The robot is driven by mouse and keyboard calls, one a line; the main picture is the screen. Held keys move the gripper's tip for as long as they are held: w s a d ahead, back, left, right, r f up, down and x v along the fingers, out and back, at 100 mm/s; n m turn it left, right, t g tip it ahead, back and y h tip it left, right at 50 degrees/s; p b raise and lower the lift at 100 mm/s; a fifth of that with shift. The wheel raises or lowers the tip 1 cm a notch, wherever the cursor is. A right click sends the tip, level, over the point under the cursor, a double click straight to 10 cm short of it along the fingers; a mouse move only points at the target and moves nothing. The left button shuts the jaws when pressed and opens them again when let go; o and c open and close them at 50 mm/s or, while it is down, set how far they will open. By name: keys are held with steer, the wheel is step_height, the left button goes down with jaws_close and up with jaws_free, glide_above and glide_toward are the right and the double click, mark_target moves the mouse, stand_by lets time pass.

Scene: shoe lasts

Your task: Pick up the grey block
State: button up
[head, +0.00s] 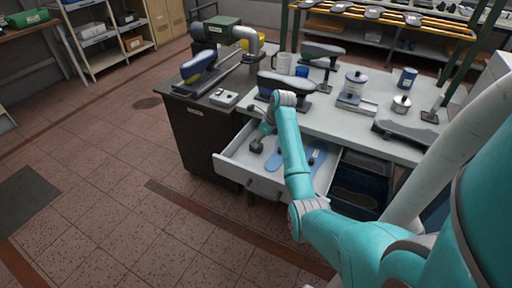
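My teal arm reaches over an open white drawer (245,178), and its wrist is above the drawer's left part. My gripper (260,138) is a small dark grey shape pointing down into the drawer. Its fingers are too small to tell whether they are open or shut. A small dark grey shape (256,147) shows at the gripper's lower end; I cannot tell whether it is a block or the fingertips. A light grey, flat block-like piece (224,97) with a dark spot lies on the bench's left front corner, apart from my gripper.
Blue sole-shaped pieces (291,161) lie in the drawer, partly behind my arm. The workbench (335,118) above holds shoe lasts, a white mug (284,63), a blue cup (302,71) and metal fixtures. A dark bin (358,187) stands under the bench.

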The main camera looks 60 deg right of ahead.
steer(key=shift+x, duration=2.8)
steer(key=shift+s+d, duration=0.1)
steer(key=shift+d, duration=0.05)
steer(key=c, duration=1.3)
